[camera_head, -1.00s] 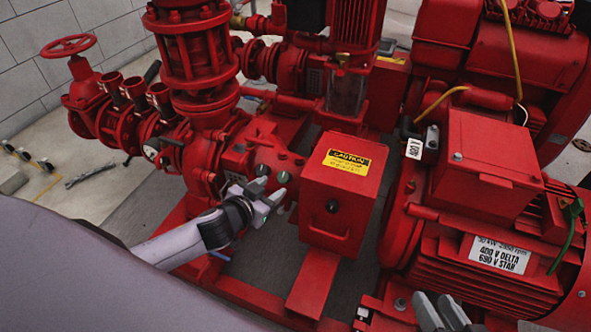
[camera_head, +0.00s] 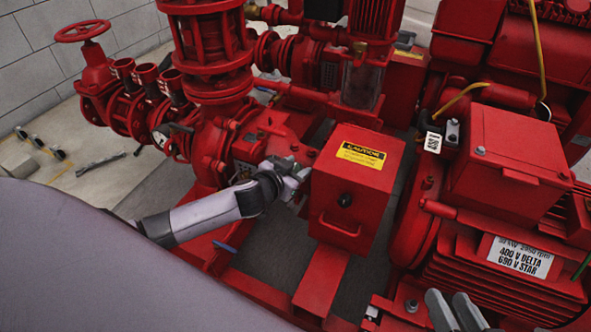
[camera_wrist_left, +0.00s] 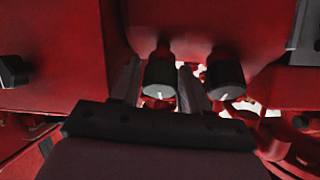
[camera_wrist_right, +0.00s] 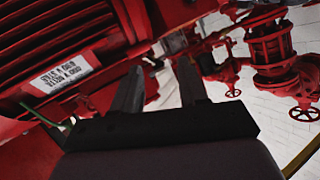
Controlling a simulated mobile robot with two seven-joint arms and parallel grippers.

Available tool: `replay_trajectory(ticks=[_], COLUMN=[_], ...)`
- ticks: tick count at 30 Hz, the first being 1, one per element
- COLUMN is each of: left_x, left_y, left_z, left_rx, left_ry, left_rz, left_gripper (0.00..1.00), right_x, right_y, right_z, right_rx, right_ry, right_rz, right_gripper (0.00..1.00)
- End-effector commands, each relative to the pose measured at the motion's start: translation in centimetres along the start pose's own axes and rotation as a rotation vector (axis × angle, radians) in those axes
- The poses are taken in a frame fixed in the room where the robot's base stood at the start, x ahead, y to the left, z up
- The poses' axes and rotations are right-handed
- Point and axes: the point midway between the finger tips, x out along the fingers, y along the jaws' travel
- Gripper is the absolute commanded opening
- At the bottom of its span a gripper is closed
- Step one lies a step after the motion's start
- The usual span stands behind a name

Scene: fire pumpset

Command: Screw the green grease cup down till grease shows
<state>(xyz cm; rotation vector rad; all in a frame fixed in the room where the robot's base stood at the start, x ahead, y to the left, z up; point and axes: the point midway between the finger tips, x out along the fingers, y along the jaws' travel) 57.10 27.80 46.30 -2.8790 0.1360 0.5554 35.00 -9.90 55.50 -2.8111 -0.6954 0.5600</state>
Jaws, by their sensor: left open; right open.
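Two dark capped cups show in the left wrist view, each with a white mark on its end: one cup (camera_wrist_left: 160,78) nearer the middle and another cup (camera_wrist_left: 225,78) to its right. My left gripper (camera_head: 297,172) is at the pump housing, left of the red caution box. Its open fingers (camera_wrist_left: 160,85) stand on either side of the middle cup; contact is not clear. In the head view the gripper hides the cups. My right gripper (camera_head: 453,308) is open and empty at the bottom right.
The red box with a yellow caution label (camera_head: 358,153) stands close right of my left gripper. The motor (camera_head: 510,215) is by my right gripper. A valve handwheel (camera_head: 80,31) is at the far left. Tools (camera_head: 100,161) lie on the floor.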

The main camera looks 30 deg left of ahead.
Motion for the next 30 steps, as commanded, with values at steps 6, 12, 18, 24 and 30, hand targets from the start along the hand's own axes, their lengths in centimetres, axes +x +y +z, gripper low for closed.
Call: replay_trajectory(ticks=[6,12,18,24,30], left_x=[0.01,0.0,-0.03,-0.11,-0.2], left_y=[0.03,0.04,0.03,-0.05,-0.11], left_z=[-0.03,-0.02,-0.09,-0.28,-0.52], left_rx=[-0.001,-0.001,0.006,0.058,0.177], left_ry=[0.0,0.0,0.0,0.0,-0.001], left_rz=[0.001,0.001,0.004,0.025,0.076], left_gripper=[0.46,0.05,0.05,0.05,0.05], right_x=[-0.03,-0.04,-0.1,-0.29,-0.22], right_y=[0.01,0.02,-0.04,-0.58,-0.3], right_z=[-0.04,-0.04,-0.17,-0.51,-0.79], right_rx=[-0.001,-0.001,0.002,0.03,0.036], right_ry=[0.001,0.001,-0.001,-0.022,-0.058], right_rz=[0.001,0.001,0.0,-0.018,0.009], right_gripper=[0.43,0.43,0.43,0.43,0.43])
